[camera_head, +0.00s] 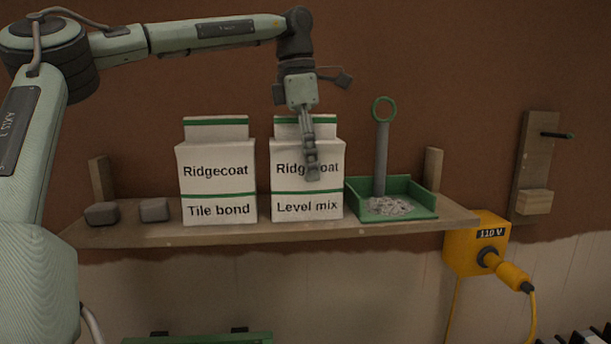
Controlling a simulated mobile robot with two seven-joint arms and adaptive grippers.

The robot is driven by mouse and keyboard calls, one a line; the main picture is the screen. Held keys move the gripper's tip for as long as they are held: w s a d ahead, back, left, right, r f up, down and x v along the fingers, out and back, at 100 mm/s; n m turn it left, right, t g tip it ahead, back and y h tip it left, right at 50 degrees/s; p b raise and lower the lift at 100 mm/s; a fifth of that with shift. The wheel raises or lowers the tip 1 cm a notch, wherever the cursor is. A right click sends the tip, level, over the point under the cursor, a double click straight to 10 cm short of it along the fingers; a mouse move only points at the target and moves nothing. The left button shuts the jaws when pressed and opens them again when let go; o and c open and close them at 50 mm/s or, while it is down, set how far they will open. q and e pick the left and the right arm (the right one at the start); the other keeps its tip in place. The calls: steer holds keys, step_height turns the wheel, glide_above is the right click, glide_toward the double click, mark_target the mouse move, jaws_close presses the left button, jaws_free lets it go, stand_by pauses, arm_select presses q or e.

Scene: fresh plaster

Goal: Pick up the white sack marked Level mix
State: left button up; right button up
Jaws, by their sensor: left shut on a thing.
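The white sack marked Level mix (300,206) stands upright on the wooden shelf (150,236), with a green stripe and the word Ridgecoat. My left gripper (313,172) comes down from above in front of its upper face. It is shut on the sack and covers part of the word Ridgecoat. The sack's base appears to rest on the shelf. A similar white sack marked Tile bond (218,190) stands just to its left, with a narrow gap. My right gripper is not in view.
A green tray (410,213) with pale debris and a grey, green-ringed tool (381,150) stands close to the right of the sack. Two grey blocks (102,213) lie at the shelf's left end. A yellow 110 V box (465,250) hangs at the lower right.

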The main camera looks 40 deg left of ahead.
arm_select(q)
steer(key=c, duration=0.9)
steer(key=shift+r, duration=0.15)
steer(key=shift+c, duration=0.6)
